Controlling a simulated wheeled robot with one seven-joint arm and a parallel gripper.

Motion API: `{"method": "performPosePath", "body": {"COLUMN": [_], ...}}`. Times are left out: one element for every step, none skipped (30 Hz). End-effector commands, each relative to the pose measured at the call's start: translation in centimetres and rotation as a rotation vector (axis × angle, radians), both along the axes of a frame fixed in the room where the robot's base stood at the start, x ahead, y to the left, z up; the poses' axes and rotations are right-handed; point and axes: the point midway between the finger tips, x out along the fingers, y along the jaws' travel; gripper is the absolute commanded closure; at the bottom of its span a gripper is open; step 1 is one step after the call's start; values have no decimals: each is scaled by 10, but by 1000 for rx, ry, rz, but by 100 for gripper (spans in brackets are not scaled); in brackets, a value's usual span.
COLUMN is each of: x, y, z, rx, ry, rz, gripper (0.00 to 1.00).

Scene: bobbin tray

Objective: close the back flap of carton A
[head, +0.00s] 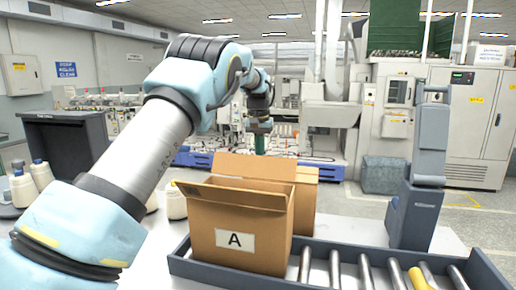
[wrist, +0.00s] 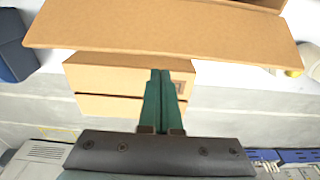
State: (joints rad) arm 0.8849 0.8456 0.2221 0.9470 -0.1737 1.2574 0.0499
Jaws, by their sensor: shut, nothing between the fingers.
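Carton A (head: 240,243) is a brown box with a white "A" label on its front, standing in front of me in the head view. Its back flap (head: 252,167) stands up, leaning away from me; it also shows as a broad brown panel across the top of the wrist view (wrist: 160,30). My gripper (head: 260,150) is shut and empty, its green fingers pointing down behind the back flap; the flap hides the tips in the head view. In the wrist view the fingertips (wrist: 160,73) are just past the flap's outer edge; I cannot tell whether they touch it.
A second brown carton (head: 306,192) stands behind carton A; its closed top is under my fingers in the wrist view (wrist: 110,75). A roller conveyor (head: 340,268) runs right of carton A. A dark grey post (head: 421,190) stands at right. White bobbins (head: 176,202) stand at left.

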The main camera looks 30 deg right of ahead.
Motion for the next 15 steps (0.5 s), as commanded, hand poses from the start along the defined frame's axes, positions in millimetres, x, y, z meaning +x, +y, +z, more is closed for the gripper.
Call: {"method": "performPosePath", "body": {"x": [-5, -7, -9, -11, -12, -15, -16, -17, -18, -18, -19, -19, -19, -19, -19], "y": [3, 6, 8, 10, 11, 13, 14, 15, 16, 17, 17, 18, 18, 18, 18], "z": [12, 13, 15, 16, 17, 18, 19, 20, 20, 21, 21, 21, 21, 21, 21], "rx": [-5, -4, -4, -4, -4, -3, -3, -4, -4, -4, -4, -5, -4, -4, -4], "ry": [-4, -3, -3, -3, -3, -2, -2, -3, -3, -3, -3, -4, -3, -3, -3], "rz": [0, 0, 0, 0, 0, 0, 0, -1, -1, -1, -1, -1, -1, -1, -1], "gripper": [100, 100, 100, 100, 100, 100, 100, 100, 100, 100, 100, 100, 100, 100, 100]}}
